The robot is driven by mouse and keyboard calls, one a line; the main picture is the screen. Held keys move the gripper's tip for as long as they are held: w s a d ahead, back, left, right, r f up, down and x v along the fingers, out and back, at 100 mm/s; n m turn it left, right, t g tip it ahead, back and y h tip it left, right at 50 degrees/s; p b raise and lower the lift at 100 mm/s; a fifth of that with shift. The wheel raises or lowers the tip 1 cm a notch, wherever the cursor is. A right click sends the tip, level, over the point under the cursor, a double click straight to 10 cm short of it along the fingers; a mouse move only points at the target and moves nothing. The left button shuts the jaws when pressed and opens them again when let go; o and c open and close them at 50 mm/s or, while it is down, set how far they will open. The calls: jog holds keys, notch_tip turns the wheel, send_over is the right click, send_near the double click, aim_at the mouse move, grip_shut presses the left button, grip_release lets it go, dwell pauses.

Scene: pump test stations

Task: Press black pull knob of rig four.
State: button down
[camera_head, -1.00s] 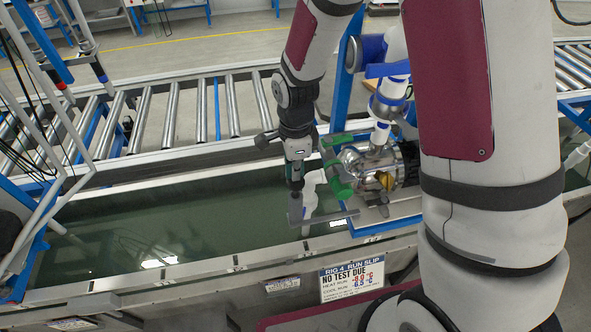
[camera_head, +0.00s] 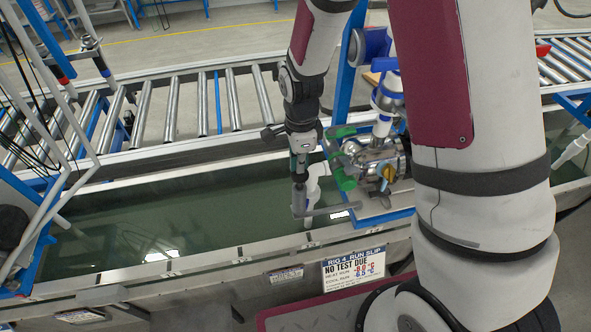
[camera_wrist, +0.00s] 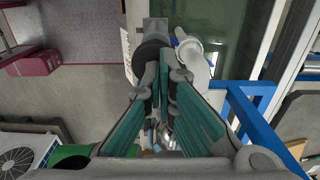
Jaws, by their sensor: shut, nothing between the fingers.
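Rig four's run slip (camera_head: 354,268) hangs on the tank's front edge and reads "NO TEST DUE". Rig four's pump (camera_head: 378,165), metal with green parts and a yellow piece, stands on a blue-edged stand to the right of my gripper (camera_head: 300,172). My gripper points down over the tank, shut and empty. In the wrist view, its teal-sided fingers (camera_wrist: 163,78) come together just short of a dark rounded piece (camera_wrist: 152,53) with a grey block beyond. I cannot tell for sure whether this piece is the black pull knob, or whether the fingers touch it.
A white pipe (camera_head: 313,183) stands close beside my gripper and also shows in the wrist view (camera_wrist: 190,48). A grey L-shaped bar (camera_head: 330,211) lies below the fingers. A blue frame (camera_wrist: 262,103) is at right. The tank's green water (camera_head: 190,220) is open at left.

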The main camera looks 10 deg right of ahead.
notch_tip(320, 180, up, 10)
jog(key=b, duration=0.1)
jog(key=shift+r+b, duration=0.25)
jog(key=shift+b, duration=0.15)
dwell(1.3)
